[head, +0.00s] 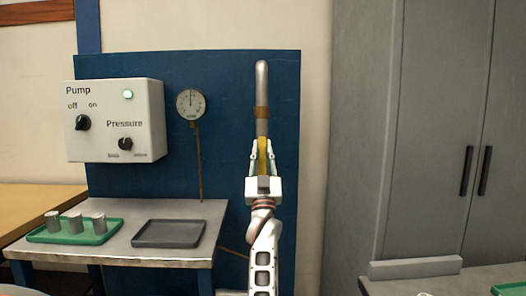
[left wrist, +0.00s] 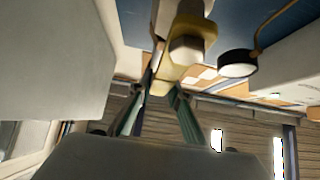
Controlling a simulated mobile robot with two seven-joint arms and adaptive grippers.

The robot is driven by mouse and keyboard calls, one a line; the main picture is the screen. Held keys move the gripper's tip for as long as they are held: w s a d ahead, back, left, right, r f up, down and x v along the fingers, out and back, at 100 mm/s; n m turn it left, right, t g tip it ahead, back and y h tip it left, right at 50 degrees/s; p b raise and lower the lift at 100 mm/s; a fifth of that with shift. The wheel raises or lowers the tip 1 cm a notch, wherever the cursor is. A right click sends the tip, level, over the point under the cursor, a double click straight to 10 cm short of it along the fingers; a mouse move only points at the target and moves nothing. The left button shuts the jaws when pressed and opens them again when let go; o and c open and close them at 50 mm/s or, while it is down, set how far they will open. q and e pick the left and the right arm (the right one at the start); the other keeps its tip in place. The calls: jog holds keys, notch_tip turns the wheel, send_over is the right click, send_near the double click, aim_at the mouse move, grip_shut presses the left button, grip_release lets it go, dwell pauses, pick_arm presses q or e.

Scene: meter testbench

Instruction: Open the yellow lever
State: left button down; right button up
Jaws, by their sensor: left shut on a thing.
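The yellow lever (head: 263,148) stands in front of the blue panel, in line with the upright grey pipe (head: 262,78) and just below its brass-coloured fitting (head: 261,112). My left gripper (head: 262,157) comes up from below, with one finger on each side of the lever. It is shut on the lever. In the left wrist view, the yellow lever (left wrist: 166,72) runs down between the fingertips of my left gripper (left wrist: 163,90). The gripper and arm hide the lower part of the pipe. My right gripper is not in view.
A white pump control box (head: 115,120) and a round gauge (head: 190,104) are on the blue panel (head: 225,80) to the left. A bench holds a green tray (head: 50,237) with metal cylinders and an empty dark tray (head: 168,233). Grey cabinets (head: 430,130) stand at right.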

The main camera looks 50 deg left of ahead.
pick_arm(q)
jog(key=c, duration=1.9)
grip_release()
jog(key=shift+s+a+r, duration=0.1)
jog(key=shift+s+a, duration=0.05)
jog(key=shift+s, duration=0.05)
notch_tip(320, 180, up, 10)
jog(key=shift+f, duration=0.1)
